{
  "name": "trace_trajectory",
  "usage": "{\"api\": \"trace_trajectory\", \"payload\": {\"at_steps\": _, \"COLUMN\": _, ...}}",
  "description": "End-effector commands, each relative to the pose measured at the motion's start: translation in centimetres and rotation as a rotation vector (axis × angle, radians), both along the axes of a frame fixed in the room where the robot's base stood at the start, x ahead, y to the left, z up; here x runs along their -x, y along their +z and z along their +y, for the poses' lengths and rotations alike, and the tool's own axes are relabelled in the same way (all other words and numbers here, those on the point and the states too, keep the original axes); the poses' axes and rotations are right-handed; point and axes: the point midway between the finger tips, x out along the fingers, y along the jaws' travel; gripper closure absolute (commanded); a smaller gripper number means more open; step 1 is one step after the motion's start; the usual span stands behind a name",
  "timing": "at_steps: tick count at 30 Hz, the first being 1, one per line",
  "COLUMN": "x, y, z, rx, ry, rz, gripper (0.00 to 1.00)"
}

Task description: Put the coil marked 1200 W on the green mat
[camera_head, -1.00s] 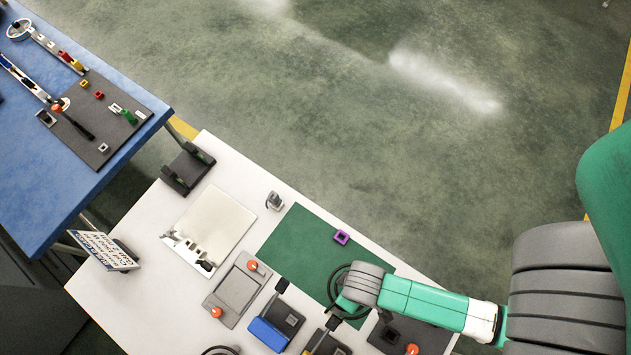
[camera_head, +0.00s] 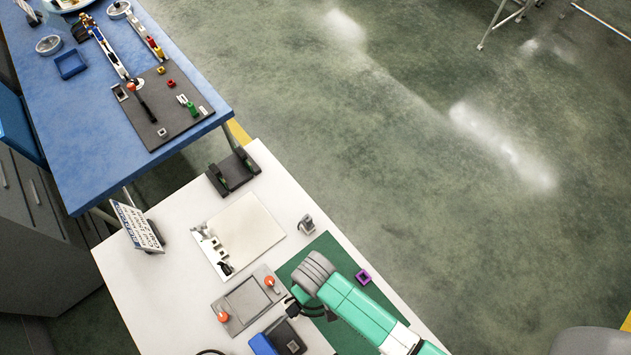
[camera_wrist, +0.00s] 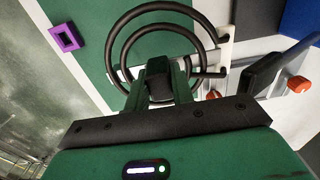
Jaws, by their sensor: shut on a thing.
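My gripper (camera_wrist: 158,88) is shut on a black heating coil (camera_wrist: 122,48), whose round double loop stands out beyond the fingers in the wrist view. No wattage mark on it is readable. In the head view my wrist hides most of the gripper and the coil; a bit of black loop shows at the wrist's lower left. The green mat (camera_head: 322,250) lies under and behind my wrist, on the white table. Whether the coil touches the mat cannot be told. The mat also shows beyond the loop in the wrist view (camera_wrist: 100,14).
A purple square piece (camera_head: 363,276) lies on the mat's right side. A grey panel with orange knobs (camera_head: 245,301), a blue block (camera_head: 262,344), a pale board (camera_head: 245,232), a small metal part (camera_head: 306,225) and a sign (camera_head: 137,226) stand on the white table (camera_head: 165,285).

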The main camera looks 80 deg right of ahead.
Motion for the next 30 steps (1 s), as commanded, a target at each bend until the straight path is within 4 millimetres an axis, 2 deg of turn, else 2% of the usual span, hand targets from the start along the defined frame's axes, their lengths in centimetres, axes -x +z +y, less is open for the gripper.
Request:
{"api": "trace_trajectory", "payload": {"at_steps": 1, "x": 0.1, "y": -1.0, "z": 0.1, "rx": -0.002, "ry": 0.000, "rz": 0.002, "gripper": 1.00}}
{"api": "trace_trajectory", "payload": {"at_steps": 4, "x": 0.1, "y": -1.9, "z": 0.1, "rx": -0.001, "ry": 0.001, "rz": 0.001, "gripper": 1.00}}
{"api": "trace_trajectory", "payload": {"at_steps": 14, "x": 0.1, "y": -2.2, "z": 0.1, "rx": -0.001, "ry": 0.001, "rz": 0.001, "gripper": 1.00}}
{"api": "trace_trajectory", "payload": {"at_steps": 15, "x": 0.1, "y": -2.2, "z": 0.1, "rx": -0.001, "ry": 0.001, "rz": 0.001, "gripper": 0.73}}
{"api": "trace_trajectory", "payload": {"at_steps": 18, "x": 0.1, "y": -2.2, "z": 0.1, "rx": -0.001, "ry": 0.001, "rz": 0.001, "gripper": 0.55}}
{"api": "trace_trajectory", "payload": {"at_steps": 26, "x": 0.1, "y": -2.1, "z": 0.1, "rx": -0.001, "ry": 0.001, "rz": 0.001, "gripper": 0.55}}
{"api": "trace_trajectory", "payload": {"at_steps": 30, "x": 0.1, "y": -0.3, "z": 0.1, "rx": 0.001, "ry": 0.001, "rz": -0.001, "gripper": 0.55}}
